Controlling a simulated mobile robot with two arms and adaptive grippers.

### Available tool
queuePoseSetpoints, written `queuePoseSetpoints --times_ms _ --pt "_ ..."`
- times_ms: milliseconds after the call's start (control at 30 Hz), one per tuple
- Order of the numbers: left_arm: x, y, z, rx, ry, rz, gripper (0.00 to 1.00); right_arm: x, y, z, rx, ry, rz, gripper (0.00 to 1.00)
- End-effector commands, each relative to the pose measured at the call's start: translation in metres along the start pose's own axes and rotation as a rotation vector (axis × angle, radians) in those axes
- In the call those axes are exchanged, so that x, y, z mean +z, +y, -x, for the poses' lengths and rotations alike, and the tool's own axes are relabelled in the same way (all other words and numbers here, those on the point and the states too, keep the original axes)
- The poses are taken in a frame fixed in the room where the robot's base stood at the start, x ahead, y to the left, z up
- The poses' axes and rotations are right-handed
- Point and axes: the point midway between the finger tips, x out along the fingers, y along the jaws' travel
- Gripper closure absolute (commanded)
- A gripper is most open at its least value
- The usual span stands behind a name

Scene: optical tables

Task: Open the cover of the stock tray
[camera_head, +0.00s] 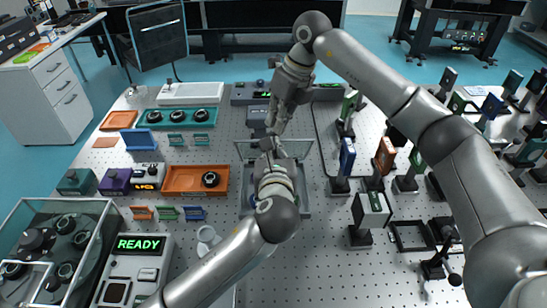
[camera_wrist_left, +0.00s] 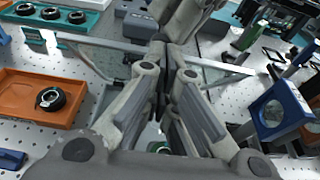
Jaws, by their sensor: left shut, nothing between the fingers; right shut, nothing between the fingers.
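The stock tray (camera_head: 305,203) is a shallow grey tray in the middle of the perforated table, largely hidden under my left gripper and wrist. Its clear, grey-framed cover (camera_head: 299,149) appears raised at the tray's far side; its exact angle is hard to tell. The cover's frame also crosses the left wrist view (camera_wrist_left: 110,45). My left gripper (camera_head: 267,146) is shut and empty, with its tips at the cover; contact is unclear. My right gripper (camera_head: 273,128) is shut and empty, reaching down just beyond the cover, close to the left one's tips.
An orange tray (camera_head: 178,190) with a black-ringed lens lies left of the stock tray. Mounted optics, including a blue one (camera_head: 347,157), stand on the right. A glass-walled case (camera_head: 55,240) and a READY display unit (camera_head: 135,262) are at front left.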

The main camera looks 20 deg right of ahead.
Motion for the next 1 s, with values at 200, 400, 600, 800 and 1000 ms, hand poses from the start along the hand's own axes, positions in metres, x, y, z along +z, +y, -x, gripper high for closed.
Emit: queuePoseSetpoints --times_ms 200,400,600,800,1000 --pt "0.0015 0.0029 -0.0028 0.005 -0.008 0.0 1.0 -0.0098 0.0014 -0.0178 0.004 0.041 0.002 0.81" --pt "0.0009 0.004 -0.0031 0.008 -0.006 0.0 1.0 -0.0106 0.0006 -0.0174 0.003 0.044 0.001 0.55" --pt "-0.0027 0.0047 -0.0035 0.01 0.003 -0.001 1.0 -0.0102 0.0014 -0.0157 0.004 0.042 0.003 0.54" --pt "-0.0041 0.0048 -0.0033 0.01 0.007 -0.002 1.0 -0.0094 0.0019 -0.014 0.005 0.039 0.004 0.54" --pt "-0.0047 0.0043 -0.0031 0.009 0.008 -0.002 1.0 -0.0087 0.002 -0.0128 0.005 0.036 0.004 0.54"
